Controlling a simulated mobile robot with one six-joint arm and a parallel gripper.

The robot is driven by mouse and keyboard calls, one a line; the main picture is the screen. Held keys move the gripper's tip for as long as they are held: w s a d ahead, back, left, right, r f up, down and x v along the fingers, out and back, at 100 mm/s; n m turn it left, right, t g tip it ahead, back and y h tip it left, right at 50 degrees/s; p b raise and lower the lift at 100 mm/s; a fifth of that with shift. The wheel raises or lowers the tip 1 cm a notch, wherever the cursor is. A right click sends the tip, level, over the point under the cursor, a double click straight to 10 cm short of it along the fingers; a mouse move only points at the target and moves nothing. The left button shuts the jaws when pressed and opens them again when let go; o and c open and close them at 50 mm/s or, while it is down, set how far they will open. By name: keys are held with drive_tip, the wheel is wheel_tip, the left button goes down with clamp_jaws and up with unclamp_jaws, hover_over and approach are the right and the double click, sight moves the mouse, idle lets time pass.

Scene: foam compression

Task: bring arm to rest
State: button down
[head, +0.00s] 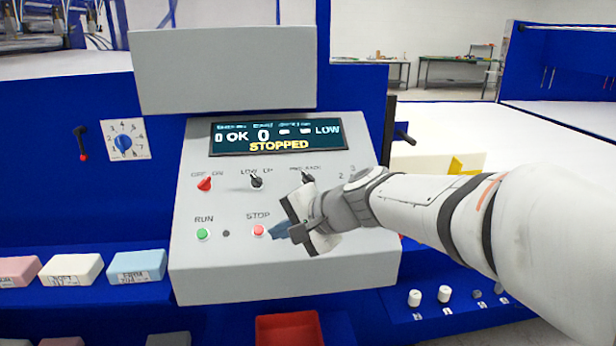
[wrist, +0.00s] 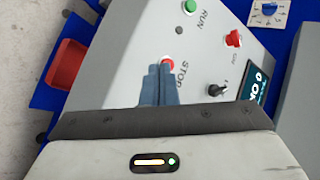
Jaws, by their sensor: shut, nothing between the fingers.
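My gripper (head: 275,232) is in front of the grey control panel (head: 225,275), with its blue fingers shut and empty. The fingertips are at or very near the red STOP button (head: 258,230); I cannot tell whether they touch it. In the wrist view the shut fingers (wrist: 160,70) overlap the lower edge of the red STOP button (wrist: 167,62). My arm comes in from the right and hides part of the panel's right side.
A green RUN button (head: 202,234), a red switch (head: 204,184) and black switches share the panel. Pink, white (head: 72,269) and blue (head: 137,266) foam blocks sit at left. A red bin (head: 288,330) stands below. Small white cylinders (head: 444,293) stand at lower right.

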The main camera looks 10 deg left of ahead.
drive_tip(key=s+d+f+n+h, duration=0.2)
drive_tip(key=s+d, duration=0.3)
drive_tip(key=d, duration=0.3)
drive_tip(key=s+d+f+n+g+h, duration=0.1)
drive_tip(key=s+d+f+h, duration=0.3)
drive_tip(key=d, duration=0.5)
drive_tip(key=s+d+f+n+g+h, duration=0.1)
drive_tip(key=s+d+f+n+h, duration=0.1)
drive_tip(key=s+d+f, duration=0.3)
drive_tip(key=s+d+h, duration=0.1)
drive_tip(key=s+d, duration=0.1)
drive_tip(key=d, duration=0.1)
drive_tip(key=shift+s+d+f+n+h, duration=0.2)
drive_tip(key=shift+f+n+h, duration=0.1)
drive_tip(key=shift+n, duration=0.1)
drive_tip(key=c, duration=2.1)
unclamp_jaws()
drive_tip(key=shift+c, duration=0.2)
